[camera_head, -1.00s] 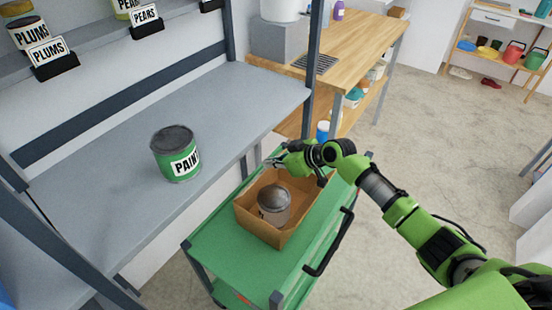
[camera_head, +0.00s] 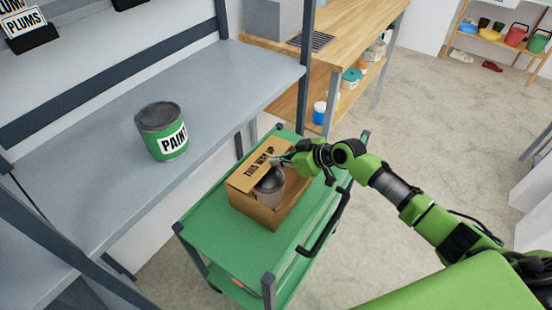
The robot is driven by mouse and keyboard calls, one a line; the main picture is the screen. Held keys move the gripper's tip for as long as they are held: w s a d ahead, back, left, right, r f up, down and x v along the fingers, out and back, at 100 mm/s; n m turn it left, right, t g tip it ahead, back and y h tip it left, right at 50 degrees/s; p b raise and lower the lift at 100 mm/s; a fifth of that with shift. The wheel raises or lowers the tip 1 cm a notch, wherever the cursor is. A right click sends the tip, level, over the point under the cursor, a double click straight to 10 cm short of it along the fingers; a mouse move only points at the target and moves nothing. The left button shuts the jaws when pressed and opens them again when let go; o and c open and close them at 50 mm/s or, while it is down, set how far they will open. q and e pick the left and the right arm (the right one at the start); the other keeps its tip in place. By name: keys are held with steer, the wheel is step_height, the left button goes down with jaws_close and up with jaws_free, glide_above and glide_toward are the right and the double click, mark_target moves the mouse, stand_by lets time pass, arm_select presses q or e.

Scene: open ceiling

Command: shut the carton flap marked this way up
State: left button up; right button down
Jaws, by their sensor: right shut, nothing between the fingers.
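The open carton (camera_head: 246,209) stands on the green cart, with a grey-lidded can (camera_head: 270,186) inside it. The flap marked THIS WAY UP (camera_head: 257,167) shows at the carton's far-left side, its lettering facing up, partly over the opening and the can. My right gripper (camera_head: 274,160) is shut and empty, its fingertips at the flap's right part by the lettering; I cannot tell if they touch. My left gripper is not in view.
The green cart (camera_head: 208,221) has a dark handle (camera_head: 327,228) on its right. A green PAINT can (camera_head: 163,132) stands on the grey shelf (camera_head: 85,165) to the left. A wooden bench (camera_head: 350,42) stands behind. Floor to the right is clear.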

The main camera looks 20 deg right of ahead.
steer(key=shift+d+f, duration=0.1)
steer(key=shift+f, duration=0.1)
steer(key=shift+s, duration=0.15)
stand_by(0.4)
